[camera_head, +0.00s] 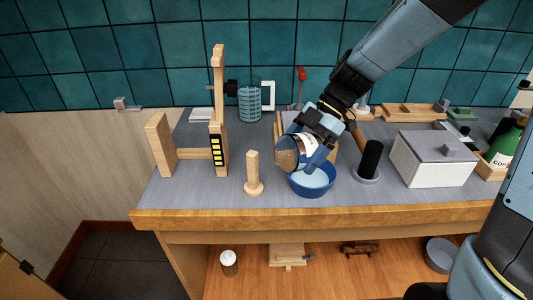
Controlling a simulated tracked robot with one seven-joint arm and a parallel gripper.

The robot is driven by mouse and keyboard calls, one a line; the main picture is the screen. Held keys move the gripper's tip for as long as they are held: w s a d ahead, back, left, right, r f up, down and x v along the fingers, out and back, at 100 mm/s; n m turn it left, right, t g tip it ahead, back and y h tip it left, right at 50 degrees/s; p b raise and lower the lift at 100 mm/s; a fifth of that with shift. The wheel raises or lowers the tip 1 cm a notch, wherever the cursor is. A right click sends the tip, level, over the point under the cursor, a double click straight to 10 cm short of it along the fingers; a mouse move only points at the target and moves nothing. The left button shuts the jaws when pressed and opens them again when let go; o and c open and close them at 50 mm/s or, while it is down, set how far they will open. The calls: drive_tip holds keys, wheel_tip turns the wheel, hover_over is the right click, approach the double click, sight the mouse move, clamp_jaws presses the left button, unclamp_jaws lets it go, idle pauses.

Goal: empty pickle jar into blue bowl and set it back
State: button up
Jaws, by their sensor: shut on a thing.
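My gripper (314,152) is shut on the pickle jar (290,153), a glass jar with a pale label and brownish end. The jar is held tilted, close to sideways, above the left rim of the blue bowl (312,188). The blue bowl stands on the grey counter near its front edge. Its inside looks light blue, and part of it is hidden behind the gripper and jar. I cannot tell whether anything is in the bowl or still in the jar.
A wooden peg (253,174) stands left of the bowl. A black cylinder on a grey base (371,160) and a white lidded box (434,158) stand to the right. A wooden frame (217,110) rises at the left. The counter's front left is clear.

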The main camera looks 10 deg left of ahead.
idle(0.5)
drive_tip(key=shift+s+a+f+t+h, duration=0.3)
drive_tip(key=shift+f+t+h, duration=0.1)
drive_tip(key=shift+t+h, duration=0.25)
drive_tip(key=shift+s+a+f+t+h, duration=0.2)
drive_tip(key=shift+f+t+h, duration=0.15)
drive_tip(key=shift+t+h, duration=0.25)
drive_tip(key=t+h, duration=0.3)
drive_tip(key=shift+s+a+r+h, duration=0.15)
drive_tip(key=shift+s+a+h, duration=0.15)
drive_tip(key=shift+a+h, duration=0.05)
drive_tip(key=shift+t, duration=0.25)
